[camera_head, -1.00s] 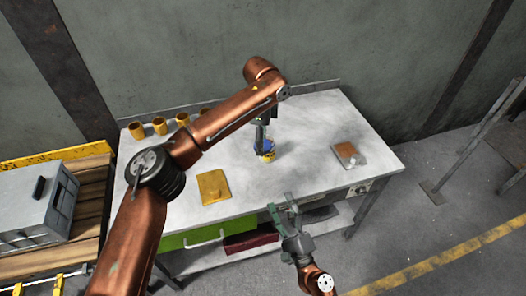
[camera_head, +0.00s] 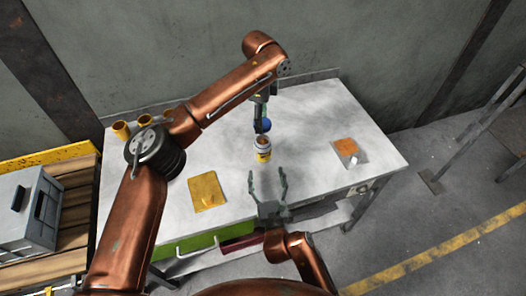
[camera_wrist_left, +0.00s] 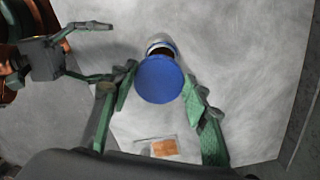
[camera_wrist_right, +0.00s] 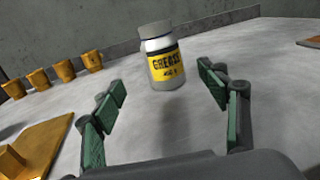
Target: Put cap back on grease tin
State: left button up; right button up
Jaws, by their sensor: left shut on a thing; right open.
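The blue cap (camera_head: 264,126) is held by my left gripper (camera_head: 262,118), which is shut on it above the table. In the left wrist view the cap (camera_wrist_left: 160,78) sits between the fingertips, partly covering the tin (camera_wrist_left: 160,46) behind it. The grease tin (camera_head: 263,152) is white with a yellow label and stands upright on the table, just below the cap and apart from it in the head view. The right wrist view shows the tin (camera_wrist_right: 165,62) with a grey top and no blue cap on it. My right gripper (camera_head: 268,178) is open and empty, facing the tin from the front.
The grey table (camera_head: 310,115) is clear around the tin. A yellow plate (camera_head: 207,191) lies at the front left and an orange-topped pad (camera_head: 346,147) at the right. Several yellow cups (camera_wrist_right: 64,69) line the back left. A grey box (camera_head: 27,210) stands left of the table.

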pick_arm(q)
jog(key=shift+w+d+f, duration=0.1)
jog(key=shift+w+f, duration=0.3)
jog(key=shift+f, duration=0.05)
pick_arm(e)
jog(key=shift+w+f, duration=0.15)
jog(key=shift+w, duration=0.45)
jog(key=shift+w+f, duration=0.15)
jog(key=shift+w, duration=0.45)
pick_arm(q)
jog(key=shift+s+r, duration=0.1)
pick_arm(e)
jog(key=w, duration=0.3)
jog(key=w+a, duration=0.1)
jog(key=w, duration=0.6)
jog(key=shift+a, duration=0.15)
jog(key=shift+c, duration=0.6)
jog(key=c, duration=1.7)
pick_arm(q)
send_over(261, 143)
jog(key=shift+f, duration=2.45)
jog(key=shift+f, duration=0.9)
jog(key=shift+f, duration=0.55)
pick_arm(e)
grip_shut()
